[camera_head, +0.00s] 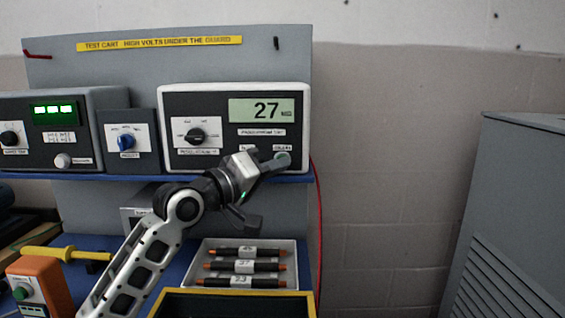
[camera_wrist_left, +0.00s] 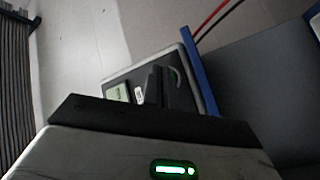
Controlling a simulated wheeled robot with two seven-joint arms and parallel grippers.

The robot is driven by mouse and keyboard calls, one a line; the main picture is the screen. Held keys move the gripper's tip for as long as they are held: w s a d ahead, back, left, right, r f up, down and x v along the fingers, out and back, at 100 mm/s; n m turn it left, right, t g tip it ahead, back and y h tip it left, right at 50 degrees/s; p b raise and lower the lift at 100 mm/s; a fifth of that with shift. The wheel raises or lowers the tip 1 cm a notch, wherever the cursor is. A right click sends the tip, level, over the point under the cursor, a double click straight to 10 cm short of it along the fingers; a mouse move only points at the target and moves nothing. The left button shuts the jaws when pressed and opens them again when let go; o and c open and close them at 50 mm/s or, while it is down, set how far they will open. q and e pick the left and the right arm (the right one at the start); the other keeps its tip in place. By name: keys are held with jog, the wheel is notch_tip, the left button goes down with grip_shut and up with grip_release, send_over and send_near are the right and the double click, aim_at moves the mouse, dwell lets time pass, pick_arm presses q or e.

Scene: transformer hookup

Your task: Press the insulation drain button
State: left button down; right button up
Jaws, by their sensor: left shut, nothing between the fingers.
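My right gripper is not in view.
A unit with a green display (camera_head: 54,110) and a blue-knob box (camera_head: 127,142) stand left on the shelf. Below, a tray (camera_head: 291,262) holds several black rods with orange ends. An orange box with a green button (camera_head: 38,287) is lower left. A grey cabinet (camera_head: 515,210) stands right.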

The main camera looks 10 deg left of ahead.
pick_arm(q)
jog(key=shift+w, duration=0.15)
dwell(0.3)
jog(key=shift+s+d+p, duration=0.15)
jog(key=shift+s+p, duration=0.5)
jog(key=shift+s, duration=0.2)
jog(key=s+d+p, duration=0.1)
jog(key=s+p, duration=0.2)
jog(key=s, duration=0.3)
jog(key=shift+d, duration=0.1)
dwell(0.4)
